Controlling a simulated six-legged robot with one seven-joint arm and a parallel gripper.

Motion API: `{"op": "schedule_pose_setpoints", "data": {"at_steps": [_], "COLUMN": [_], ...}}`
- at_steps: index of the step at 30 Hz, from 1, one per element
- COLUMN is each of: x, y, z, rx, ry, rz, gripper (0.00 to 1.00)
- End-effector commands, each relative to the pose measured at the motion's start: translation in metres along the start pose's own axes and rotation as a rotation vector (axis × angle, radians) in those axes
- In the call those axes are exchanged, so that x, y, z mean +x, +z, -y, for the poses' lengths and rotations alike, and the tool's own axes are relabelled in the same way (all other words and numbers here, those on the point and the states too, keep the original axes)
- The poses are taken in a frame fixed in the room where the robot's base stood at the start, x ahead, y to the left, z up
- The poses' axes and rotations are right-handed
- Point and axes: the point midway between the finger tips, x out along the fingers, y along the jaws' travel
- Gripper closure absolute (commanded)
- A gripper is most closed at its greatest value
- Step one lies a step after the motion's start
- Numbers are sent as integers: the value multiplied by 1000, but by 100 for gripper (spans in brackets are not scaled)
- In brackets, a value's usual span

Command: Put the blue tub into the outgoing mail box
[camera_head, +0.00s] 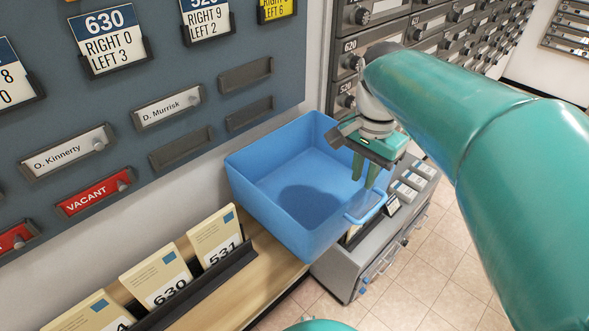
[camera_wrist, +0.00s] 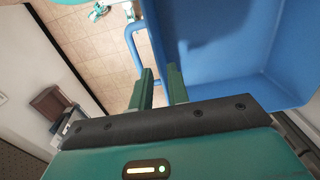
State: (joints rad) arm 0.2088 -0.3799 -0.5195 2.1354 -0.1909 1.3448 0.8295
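In the wrist view, my gripper (camera_wrist: 161,76) is close to the tub's wall (camera_wrist: 220,85) and one finger overlaps the end of the handle (camera_wrist: 133,55). Whether the fingers touch the wall, I cannot tell. No box marked as outgoing mail can be read.
Numbered cream mail pieces (camera_head: 158,278) stand in a dark rack on the wooden shelf (camera_head: 262,285). A grey cabinet (camera_head: 345,278) with items on top stands right of the tub. A blue name board (camera_head: 150,85) hangs behind. Grey mailboxes (camera_head: 440,30) fill the far wall. Tiled floor (camera_head: 425,275) is clear.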

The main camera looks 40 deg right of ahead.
Motion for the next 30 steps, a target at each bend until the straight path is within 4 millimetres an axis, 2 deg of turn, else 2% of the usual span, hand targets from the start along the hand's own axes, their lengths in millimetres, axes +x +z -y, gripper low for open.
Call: {"op": "schedule_pose_setpoints", "data": {"at_steps": [3, 10, 18, 26, 29, 30], "x": [18, 36, 74, 78, 78, 78], "y": [0, -1, -2, -3, -3, -3], "z": [0, -1, -2, -2, -2, -2], "rx": [-1, -3, -5, -3, -3, -4], "ry": [1, 0, 1, -1, -1, -1], "rz": [1, 1, 1, 0, 0, 0], "gripper": [83, 83, 83, 83, 99, 100]}}
